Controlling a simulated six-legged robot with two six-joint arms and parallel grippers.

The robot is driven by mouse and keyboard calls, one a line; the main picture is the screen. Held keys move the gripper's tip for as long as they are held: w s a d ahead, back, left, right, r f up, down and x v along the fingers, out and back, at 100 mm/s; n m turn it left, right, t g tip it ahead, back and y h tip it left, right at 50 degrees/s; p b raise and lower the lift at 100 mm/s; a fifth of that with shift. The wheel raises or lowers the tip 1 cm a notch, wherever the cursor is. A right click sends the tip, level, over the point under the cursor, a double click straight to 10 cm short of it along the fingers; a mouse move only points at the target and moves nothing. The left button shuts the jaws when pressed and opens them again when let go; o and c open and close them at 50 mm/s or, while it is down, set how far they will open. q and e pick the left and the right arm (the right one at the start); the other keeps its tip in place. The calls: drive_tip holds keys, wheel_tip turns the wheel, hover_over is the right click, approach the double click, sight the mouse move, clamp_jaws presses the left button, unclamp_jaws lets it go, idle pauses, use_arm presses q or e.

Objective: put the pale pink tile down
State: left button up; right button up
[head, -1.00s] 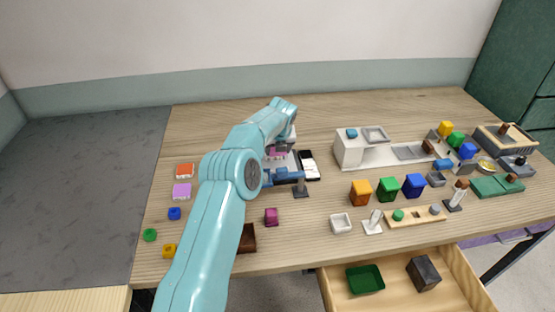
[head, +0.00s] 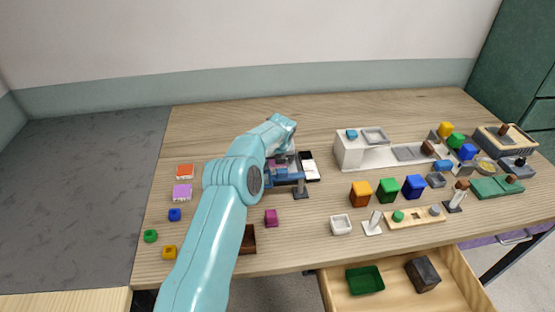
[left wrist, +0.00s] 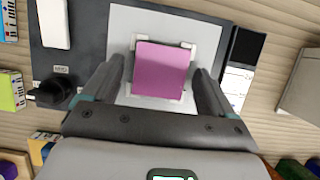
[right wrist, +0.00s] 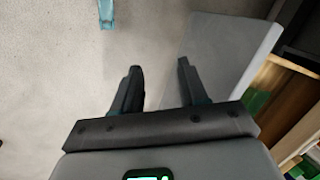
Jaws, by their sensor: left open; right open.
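The pink tile (left wrist: 161,70) lies flat between white corner pieces on a light grey plate (left wrist: 120,28) in the left wrist view. My left gripper (left wrist: 160,69) is open, with one finger on each side of the tile and a gap showing on both sides. In the head view my left arm reaches over this spot and mostly hides the tile. My right gripper (right wrist: 158,66) is open and empty above a grey floor in the right wrist view.
A black-and-white piece (head: 308,166) lies right of the plate. A magenta cube (head: 271,217) stands nearer the front. Orange (head: 185,171) and lilac (head: 182,192) blocks stand at the left. The back of the table is clear.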

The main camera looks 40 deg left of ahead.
use_arm(q)
drive_tip(key=shift+r, duration=0.45)
drive_tip(key=b+v, duration=0.2)
drive_tip(key=v, duration=0.9)
drive_tip(key=shift+r, duration=0.2)
drive_tip(key=shift+s+d, duration=0.1)
